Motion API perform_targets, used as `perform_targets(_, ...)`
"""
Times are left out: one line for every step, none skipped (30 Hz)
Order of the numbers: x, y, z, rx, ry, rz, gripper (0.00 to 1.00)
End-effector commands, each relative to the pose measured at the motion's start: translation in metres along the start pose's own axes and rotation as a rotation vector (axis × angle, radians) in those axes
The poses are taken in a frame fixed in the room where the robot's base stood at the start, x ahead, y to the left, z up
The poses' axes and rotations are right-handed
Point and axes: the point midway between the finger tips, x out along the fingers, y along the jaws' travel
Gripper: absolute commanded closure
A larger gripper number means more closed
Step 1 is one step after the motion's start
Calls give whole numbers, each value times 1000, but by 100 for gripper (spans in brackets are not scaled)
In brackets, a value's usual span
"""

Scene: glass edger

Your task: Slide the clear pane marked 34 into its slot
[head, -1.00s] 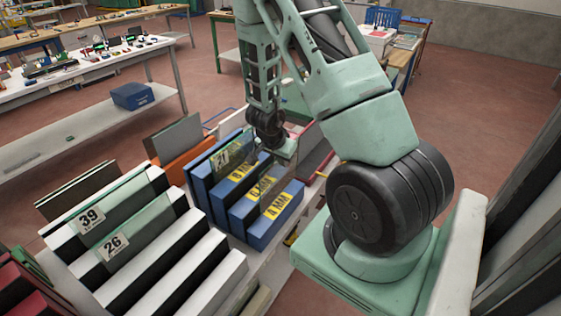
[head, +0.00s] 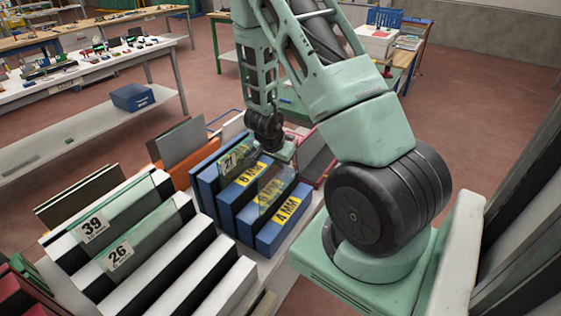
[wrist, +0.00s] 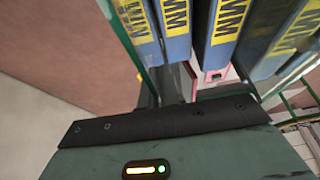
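A clear, green-tinted pane (head: 274,184) hangs under my gripper (head: 284,152) in the head view. It overlaps the 6 MM label of the blue slotted rack (head: 265,240). My gripper appears shut on its top edge. No number 34 is readable on it. In the wrist view my gripper (wrist: 160,122) is a dark bar, with thin green pane edges beyond it and the rack's labelled dividers (wrist: 225,35) seen past them. I cannot tell whether the pane's lower edge is between the dividers. A pane marked 21 (head: 232,160) stands at the rack's back left.
A white-and-black slotted rack (head: 190,262) at left holds panes marked 39 (head: 97,226) and 26 (head: 119,254). A grey panel (head: 180,142) and orange panel (head: 180,175) stand behind the blue rack. A pink-red edged item (head: 327,168) lies right of it.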

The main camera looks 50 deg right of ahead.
Motion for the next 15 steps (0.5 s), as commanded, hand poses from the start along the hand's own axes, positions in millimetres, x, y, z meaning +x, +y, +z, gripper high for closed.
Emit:
perform_targets(9, 0, 3, -1, 1, -1, 100)
perform_targets(11, 0, 4, -1, 1, -1, 100)
perform_targets(15, 0, 6, -1, 1, -1, 100)
perform_targets(18, 0, 7, -1, 1, -1, 100)
perform_targets(20, 0, 8, -1, 1, -1, 100)
perform_targets(24, 0, 10, 0, 1, 0, 100)
perform_targets(26, 0, 11, 1, 1, -1, 100)
perform_targets(29, 0, 12, 1, 1, 0, 100)
perform_targets(32, 0, 13, 0, 1, -1, 100)
perform_targets(35, 0, 14, 0, 1, -1, 100)
perform_targets(37, 0, 16, -1, 1, -1, 100)
perform_targets(41, 0, 17, -1, 1, -1, 100)
perform_targets(43, 1, 18, -1, 1, -1, 100)
perform_targets(46, 1, 19, -1, 1, 0, 100)
perform_targets(49, 1, 21, -1, 1, 0, 100)
